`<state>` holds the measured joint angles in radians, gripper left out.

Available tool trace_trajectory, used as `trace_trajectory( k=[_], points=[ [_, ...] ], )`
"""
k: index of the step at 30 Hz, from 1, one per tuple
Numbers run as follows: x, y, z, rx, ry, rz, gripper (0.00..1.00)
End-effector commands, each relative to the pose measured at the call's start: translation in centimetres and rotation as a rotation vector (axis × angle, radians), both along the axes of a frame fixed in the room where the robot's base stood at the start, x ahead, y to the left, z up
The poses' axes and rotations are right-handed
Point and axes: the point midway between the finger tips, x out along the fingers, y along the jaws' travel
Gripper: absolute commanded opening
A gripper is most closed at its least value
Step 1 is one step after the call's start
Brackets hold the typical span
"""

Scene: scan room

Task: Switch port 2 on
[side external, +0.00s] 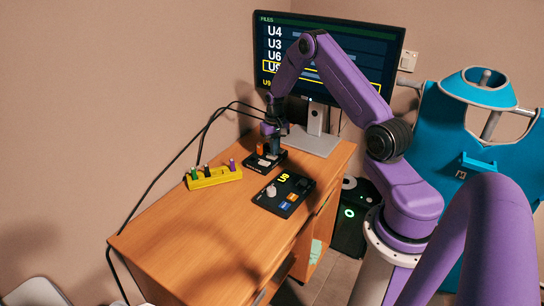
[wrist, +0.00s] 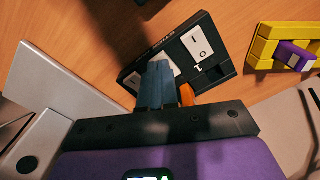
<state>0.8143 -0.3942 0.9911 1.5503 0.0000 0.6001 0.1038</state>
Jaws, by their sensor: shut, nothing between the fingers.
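A black switch box (side external: 257,165) lies on the desk below my gripper (side external: 275,151). In the wrist view the box (wrist: 222,70) shows a white rocker (wrist: 197,42) marked with a line and a circle. Another white rocker (wrist: 132,81) shows at the box's other end, and the middle is largely covered by my fingers. My gripper (wrist: 158,68) is shut and empty, its fingertips over the middle of the box. I cannot tell whether they touch a rocker. An orange piece (wrist: 187,95) shows beside the fingers. Which rocker is port 2 cannot be read.
A yellow strip (side external: 216,180) with several coloured plugs lies left of the box. A black panel (side external: 284,194) with a knob and a "U9" display lies in front. A monitor (side external: 335,52) stands behind. Black cables run along the desk's (side external: 185,230) left side. The front-left desk is clear.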

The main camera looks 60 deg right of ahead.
Motion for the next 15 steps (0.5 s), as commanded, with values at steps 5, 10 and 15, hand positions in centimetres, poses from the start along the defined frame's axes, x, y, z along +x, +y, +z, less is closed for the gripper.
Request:
trace_trajectory(
  k=[5, 10, 15],
  points=[
    [0.01, 0.00, -0.26, 0.000, 0.000, 0.000, 0.00],
    [0.02, -0.01, -0.47, 0.000, 0.000, 0.000, 0.00],
    [0.02, -0.01, -0.67, 0.000, 0.000, 0.000, 0.00]
  ],
)
